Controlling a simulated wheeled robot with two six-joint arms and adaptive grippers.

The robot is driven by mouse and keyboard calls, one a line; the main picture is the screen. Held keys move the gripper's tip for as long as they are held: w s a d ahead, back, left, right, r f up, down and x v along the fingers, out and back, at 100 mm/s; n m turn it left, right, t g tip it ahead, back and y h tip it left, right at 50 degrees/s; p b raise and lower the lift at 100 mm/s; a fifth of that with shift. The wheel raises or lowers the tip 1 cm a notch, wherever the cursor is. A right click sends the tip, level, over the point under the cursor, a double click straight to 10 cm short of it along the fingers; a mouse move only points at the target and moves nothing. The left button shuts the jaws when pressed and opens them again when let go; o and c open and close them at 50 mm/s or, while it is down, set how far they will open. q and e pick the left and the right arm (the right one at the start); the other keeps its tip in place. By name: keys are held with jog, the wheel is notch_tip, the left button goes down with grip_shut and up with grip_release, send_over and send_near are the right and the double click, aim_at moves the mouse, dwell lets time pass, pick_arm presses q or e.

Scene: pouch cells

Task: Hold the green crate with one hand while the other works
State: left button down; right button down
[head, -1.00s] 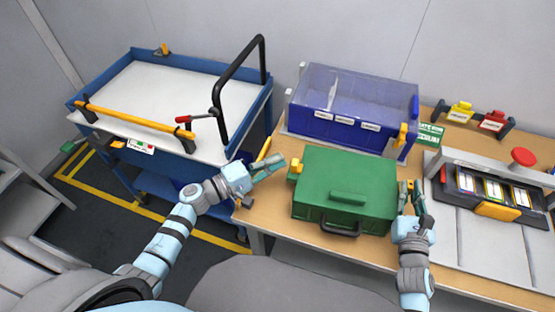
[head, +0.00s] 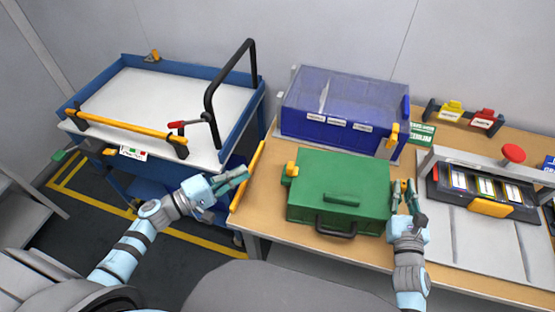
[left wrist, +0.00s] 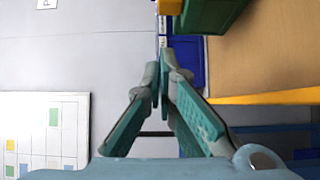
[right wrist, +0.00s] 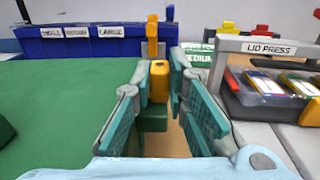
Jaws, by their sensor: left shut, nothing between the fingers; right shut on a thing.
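The green crate (head: 340,180) sits on the wooden bench with its lid shut, a black handle in front and a yellow tab (head: 291,169) on its left side. My right gripper (head: 404,187) is at the crate's right side. In the right wrist view its fingers are shut on the crate's orange-yellow tab (right wrist: 159,83). My left gripper (head: 244,175) is shut and empty, left of the crate and apart from it, near the bench's left edge. In the left wrist view its fingertips (left wrist: 163,72) meet, with the crate's corner (left wrist: 212,12) beyond.
A blue bin (head: 345,110) with a clear lid stands behind the crate. The lid press (head: 485,185) is close on the right. A yellow strip (head: 247,178) runs along the bench's left edge. A blue cart (head: 165,95) with a black rail stands left, across a gap.

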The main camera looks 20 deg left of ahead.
pick_arm(q)
jog(key=v, duration=0.4)
pick_arm(e)
jog(key=c, duration=1.5)
grip_release()
